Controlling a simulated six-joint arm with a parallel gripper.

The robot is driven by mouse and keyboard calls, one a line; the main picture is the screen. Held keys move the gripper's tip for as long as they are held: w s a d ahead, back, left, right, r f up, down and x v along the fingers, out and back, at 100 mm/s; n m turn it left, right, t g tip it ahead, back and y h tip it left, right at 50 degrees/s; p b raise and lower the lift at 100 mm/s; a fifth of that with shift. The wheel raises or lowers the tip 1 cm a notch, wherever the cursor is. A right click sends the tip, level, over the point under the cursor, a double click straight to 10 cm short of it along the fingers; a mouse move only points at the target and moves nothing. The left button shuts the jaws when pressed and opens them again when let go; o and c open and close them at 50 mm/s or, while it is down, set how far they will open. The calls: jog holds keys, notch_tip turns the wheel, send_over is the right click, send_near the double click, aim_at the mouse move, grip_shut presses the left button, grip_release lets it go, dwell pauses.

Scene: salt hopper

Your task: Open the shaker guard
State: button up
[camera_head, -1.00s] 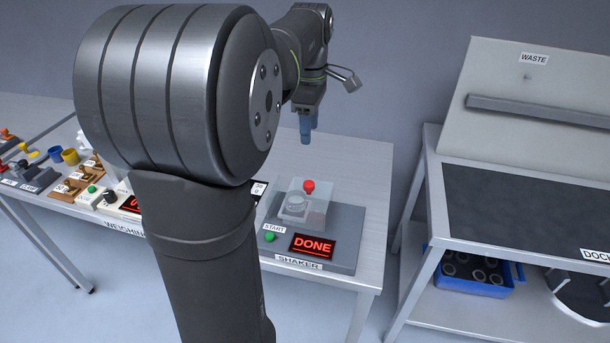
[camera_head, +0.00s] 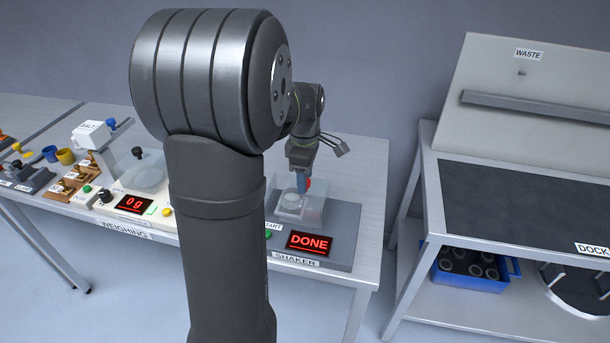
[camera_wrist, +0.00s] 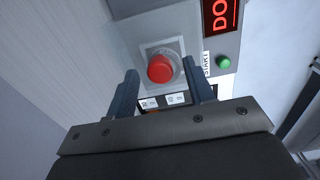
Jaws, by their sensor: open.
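The shaker guard (camera_head: 312,213) is a clear box standing over the shaker (camera_head: 344,236), with a red knob (camera_head: 308,183) on top. The guard is down on the shaker, and a round, pale container shows inside it. My gripper (camera_head: 301,187) points down right at the knob and partly hides it. In the wrist view my gripper (camera_wrist: 160,90) is open, with the red knob (camera_wrist: 160,69) between and just beyond its fingertips. I cannot tell whether a finger touches it.
The shaker's display (camera_head: 309,243) reads DONE; the green START button (camera_wrist: 223,62) is beside it. To the left stands the weighing station (camera_head: 125,228) reading 0g. A dock table (camera_head: 530,215) stands at right across a gap.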

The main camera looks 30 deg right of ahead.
grip_shut()
jog(key=s+d, duration=0.5)
jog(key=shift+s+d, duration=0.25)
jog(key=shift+d, duration=0.05)
grip_release()
jog(key=shift+r, duration=0.1)
notch_tip(320, 180, up, 17)
jog(key=shift+r, duration=0.15)
dwell(0.4)
